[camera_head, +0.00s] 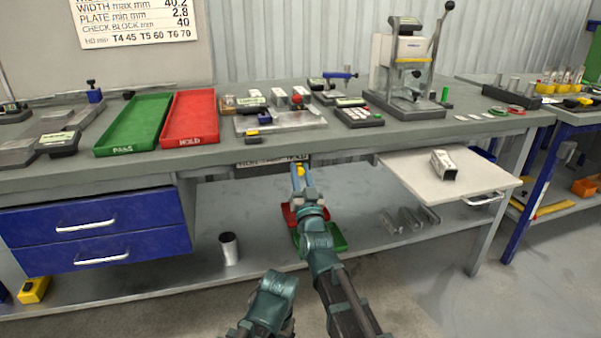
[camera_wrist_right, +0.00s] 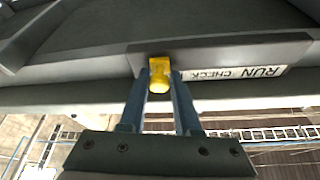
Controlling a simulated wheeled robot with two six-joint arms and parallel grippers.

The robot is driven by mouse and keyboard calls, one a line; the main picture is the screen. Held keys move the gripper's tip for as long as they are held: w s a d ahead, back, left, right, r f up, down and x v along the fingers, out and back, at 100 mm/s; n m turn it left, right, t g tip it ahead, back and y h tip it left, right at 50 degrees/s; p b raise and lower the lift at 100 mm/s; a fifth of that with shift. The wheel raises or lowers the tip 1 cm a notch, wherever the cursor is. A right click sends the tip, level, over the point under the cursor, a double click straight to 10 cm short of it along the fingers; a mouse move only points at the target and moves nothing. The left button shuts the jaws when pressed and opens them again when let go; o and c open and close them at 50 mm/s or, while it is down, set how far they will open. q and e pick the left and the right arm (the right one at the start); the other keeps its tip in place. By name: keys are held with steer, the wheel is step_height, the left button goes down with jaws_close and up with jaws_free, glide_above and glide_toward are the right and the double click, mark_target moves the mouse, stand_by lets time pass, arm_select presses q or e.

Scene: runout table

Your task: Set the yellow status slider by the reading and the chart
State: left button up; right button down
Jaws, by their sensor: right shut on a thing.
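The yellow status slider (camera_head: 300,170) is on a dark rail under the table's front edge. My right gripper (camera_head: 298,176) reaches up to it from below. In the right wrist view, the blue fingers of my right gripper (camera_wrist_right: 160,92) are shut on the yellow slider (camera_wrist_right: 159,75). The label strip (camera_wrist_right: 238,73) there shows RUN and CHECK upside down, right of the slider. In the head view, the slider is near the strip's right end, by the word HOLD. The white chart (camera_head: 135,20) on the wall is cut off at the top. My left gripper is not in view.
A green tray (camera_head: 133,124) and a red tray (camera_head: 190,118) lie on the table (camera_head: 240,151). A press (camera_head: 408,70) stands at the right. A pull-out board (camera_head: 480,175) juts out right of the slider. Small bins are on the shelf below my right gripper.

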steer(key=c, duration=0.7)
jaws_free()
steer(key=shift+o, duration=0.2)
steer(key=shift+s+d+f, duration=0.1)
